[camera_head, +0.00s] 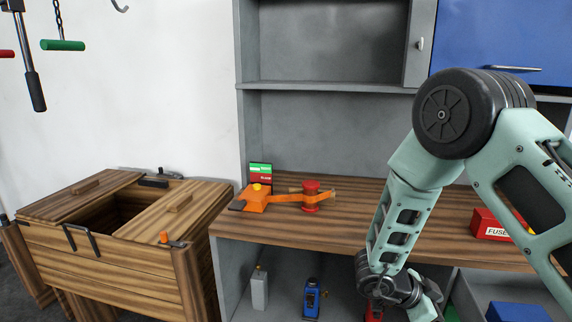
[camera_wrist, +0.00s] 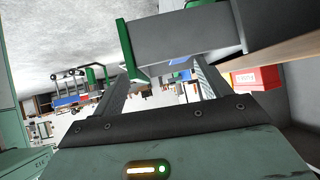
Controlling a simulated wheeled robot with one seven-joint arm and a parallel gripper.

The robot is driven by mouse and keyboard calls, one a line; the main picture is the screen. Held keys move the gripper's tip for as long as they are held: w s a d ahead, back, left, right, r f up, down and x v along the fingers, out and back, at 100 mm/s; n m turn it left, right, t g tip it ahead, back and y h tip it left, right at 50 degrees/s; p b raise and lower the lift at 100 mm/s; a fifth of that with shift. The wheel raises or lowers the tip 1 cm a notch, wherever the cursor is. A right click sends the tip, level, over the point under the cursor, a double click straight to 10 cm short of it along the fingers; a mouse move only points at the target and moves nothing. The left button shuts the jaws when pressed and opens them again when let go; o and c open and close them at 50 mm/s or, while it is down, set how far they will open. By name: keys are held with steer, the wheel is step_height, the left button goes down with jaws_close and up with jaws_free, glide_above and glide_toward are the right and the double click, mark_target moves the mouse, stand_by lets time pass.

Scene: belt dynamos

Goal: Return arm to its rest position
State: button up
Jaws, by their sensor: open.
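My arm reaches down on the right of the head view, in front of the wooden worktop (camera_head: 350,228). Its lower end is at the bottom edge, in front of the lower shelf, and my gripper's fingers cannot be made out there. In the wrist view my gripper (camera_wrist: 162,68) has its two dark fingers spread apart, with no held object visible between them. A grey block-like surface with green edges (camera_wrist: 180,35) shows behind the fingers; I cannot tell what it is. An orange device with a red spool (camera_head: 258,198) stands on the worktop, apart from my arm.
A red fuse box (camera_head: 490,225) lies on the worktop close to my arm. A blue device (camera_head: 312,298) and a grey bottle (camera_head: 260,288) stand on the lower shelf. A wooden chest (camera_head: 110,262) with an opening stands at left. A blue cabinet door (camera_head: 500,35) is at upper right.

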steer(key=w+a+r+n+t+y, duration=0.3)
steer(key=a+r+n+t+y, duration=0.15)
steer(key=a, duration=0.45)
steer(key=w+a+r+n+t+y, duration=0.3)
steer(key=a+n+y, duration=0.2)
steer(key=a, duration=0.3)
steer(key=s+a+r+n+g+y, duration=0.1)
steer(key=s+a+r+n+y, duration=0.45)
steer(key=a, duration=0.35)
steer(key=s+a+r+n+g+p, duration=0.1)
steer(key=s+r+n+g, duration=0.15)
steer(key=s, duration=0.25)
steer(key=s+a+r+n+g, duration=0.1)
steer(key=s+n, duration=0.2)
steer(key=s, duration=0.3)
steer(key=s+d+r+n+g+h, duration=0.1)
steer(key=s+d+n+g+h, duration=0.1)
steer(key=s+d+n, duration=0.4)
steer(key=s+d+h, duration=0.1)
steer(key=s, duration=0.4)
steer(key=shift+s+d+r, duration=0.25)
steer(key=shift+r, duration=0.05)
steer(key=shift+n, duration=0.25)
